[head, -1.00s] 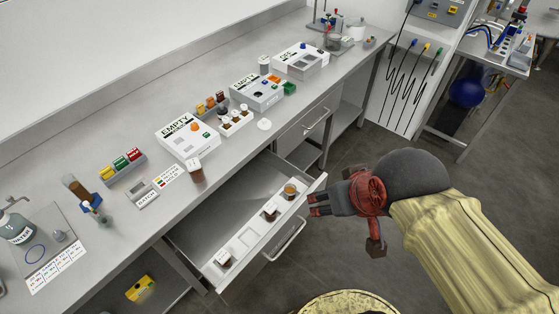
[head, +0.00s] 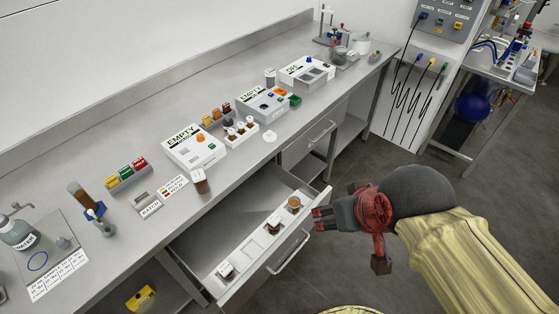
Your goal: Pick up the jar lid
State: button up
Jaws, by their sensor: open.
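A small white disc that looks like the jar lid (head: 270,136) lies flat on the steel counter, near its front edge and right of the white jar rack. My gripper (head: 318,218) is open and empty, out over the right end of the open drawer, below and right of the lid in the picture. The lid and gripper are well apart. An amber jar without a visible white top (head: 294,203) stands in the drawer close to my gripper.
The open drawer (head: 210,250) juts from the counter and holds white-topped jars (head: 273,225) in a white strip. On the counter are a white jar rack (head: 241,132), a brown jar (head: 200,181) and white "EMPTY" boxes (head: 193,148). Counter around the lid is mostly clear.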

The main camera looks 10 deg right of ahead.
aim_at(270, 136)
jog(key=i+l+u, duration=0.1)
jog(key=i+l, duration=0.2)
jog(key=i+l+u, duration=0.1)
jog(key=i+l, duration=0.25)
jog(key=i+l+u, duration=0.15)
jog(key=i+l, duration=0.15)
jog(key=i+l+u, duration=0.1)
jog(key=i+l, duration=0.15)
jog(key=l, duration=0.25)
jog(key=i+l+u, duration=0.1)
jog(key=i+l, duration=0.15)
jog(key=l, duration=0.2)
jog(key=i+l+u, duration=0.1)
jog(key=i+l, duration=0.15)
jog(key=l, duration=0.2)
